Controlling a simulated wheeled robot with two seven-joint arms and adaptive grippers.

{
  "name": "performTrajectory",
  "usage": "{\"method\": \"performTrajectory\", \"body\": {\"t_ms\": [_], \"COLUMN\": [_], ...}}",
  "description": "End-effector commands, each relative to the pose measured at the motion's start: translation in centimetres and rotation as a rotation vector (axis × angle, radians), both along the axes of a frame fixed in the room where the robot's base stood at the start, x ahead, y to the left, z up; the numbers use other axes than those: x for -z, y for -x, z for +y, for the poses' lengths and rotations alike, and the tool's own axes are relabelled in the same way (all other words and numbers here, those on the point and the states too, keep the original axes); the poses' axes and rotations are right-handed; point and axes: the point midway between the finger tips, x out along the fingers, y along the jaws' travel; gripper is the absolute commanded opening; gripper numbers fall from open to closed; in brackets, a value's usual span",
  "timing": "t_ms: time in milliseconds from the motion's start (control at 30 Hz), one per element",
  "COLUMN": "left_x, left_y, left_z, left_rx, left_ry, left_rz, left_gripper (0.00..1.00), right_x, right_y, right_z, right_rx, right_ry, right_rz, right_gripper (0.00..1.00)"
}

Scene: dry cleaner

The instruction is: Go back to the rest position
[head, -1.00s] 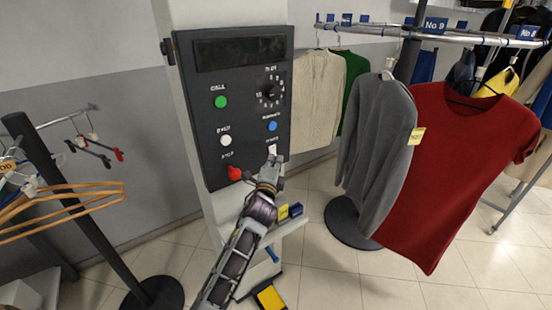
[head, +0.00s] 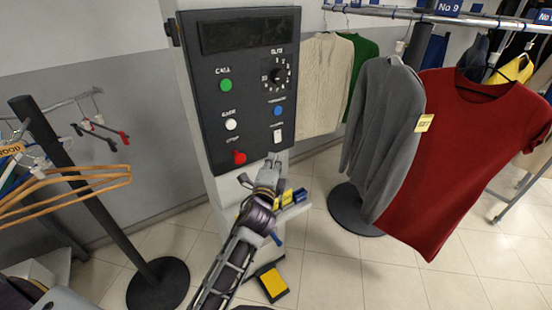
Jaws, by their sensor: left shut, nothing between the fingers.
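My left gripper (head: 273,163) is shut and empty. It is in front of the lower right part of the dark control panel (head: 243,75), below the white rocker switch; whether it touches the panel I cannot tell. The panel has a green button (head: 225,85), a white button (head: 231,124), a red button (head: 239,157), a blue button (head: 277,111) and a dial (head: 277,75). My left arm reaches up from the bottom of the head view. My right gripper is not in view.
A rack with wooden hangers (head: 75,180) stands at left on a round black base (head: 158,285). A grey sweater (head: 382,135) and a red shirt (head: 462,160) hang at right. A small shelf (head: 296,212) and a yellow-topped pedal (head: 272,283) are below the panel. Tiled floor lies open at lower right.

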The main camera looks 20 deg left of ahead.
Motion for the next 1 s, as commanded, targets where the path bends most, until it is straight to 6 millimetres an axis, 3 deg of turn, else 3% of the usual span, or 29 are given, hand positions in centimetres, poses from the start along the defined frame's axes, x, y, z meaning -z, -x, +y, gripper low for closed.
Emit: {"method": "performTrajectory", "body": {"t_ms": [667, 867, 1000], "left_x": [0.7, 3.6, 6.9], "left_y": [0.4, 2.0, 4.2], "left_z": [0.4, 1.8, 3.1], "left_rx": [-0.009, -0.052, -0.109], "left_ry": [0.034, 0.196, 0.374], "left_rz": [0.021, 0.116, 0.223], "left_gripper": [0.00, 0.00, 0.00], "right_x": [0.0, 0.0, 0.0], "right_y": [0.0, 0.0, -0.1], "right_z": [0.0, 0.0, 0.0], "right_rx": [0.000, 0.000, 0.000], "right_ry": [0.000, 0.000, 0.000], "right_rz": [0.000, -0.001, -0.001], "right_gripper": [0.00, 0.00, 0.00]}}
